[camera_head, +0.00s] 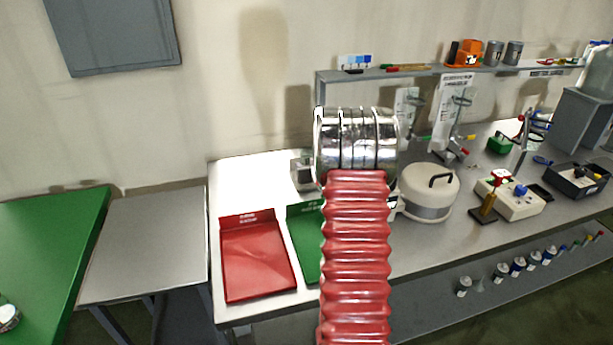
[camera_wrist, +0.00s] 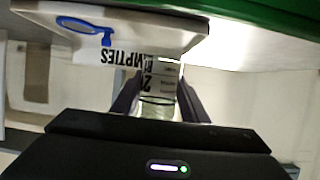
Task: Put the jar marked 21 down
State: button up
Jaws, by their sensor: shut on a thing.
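In the wrist view my gripper (camera_wrist: 160,82) is shut on a small clear jar (camera_wrist: 157,105) with a white label. The label appears upside down, and only part of its number shows, starting with a 2. Right behind the jar is a white panel marked EMPTIES (camera_wrist: 128,58), also upside down, with a blue ring-shaped mark or object on it. I cannot tell whether the jar touches any surface. In the head view my arm hides my gripper and the held jar.
In the head view a red tray (camera_head: 257,262) and a partly hidden green tray (camera_head: 306,245) lie on the grey bench. A white round pot (camera_head: 428,190) stands right of my arm. A green table (camera_head: 50,235) and a bare grey table (camera_head: 150,240) are at left.

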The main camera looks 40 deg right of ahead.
jog(key=shift+f, duration=1.85)
jog(key=o, duration=1.2)
jog(key=shift+f, duration=0.1)
jog(key=shift+v, duration=6.05)
jog(key=shift+a, duration=0.1)
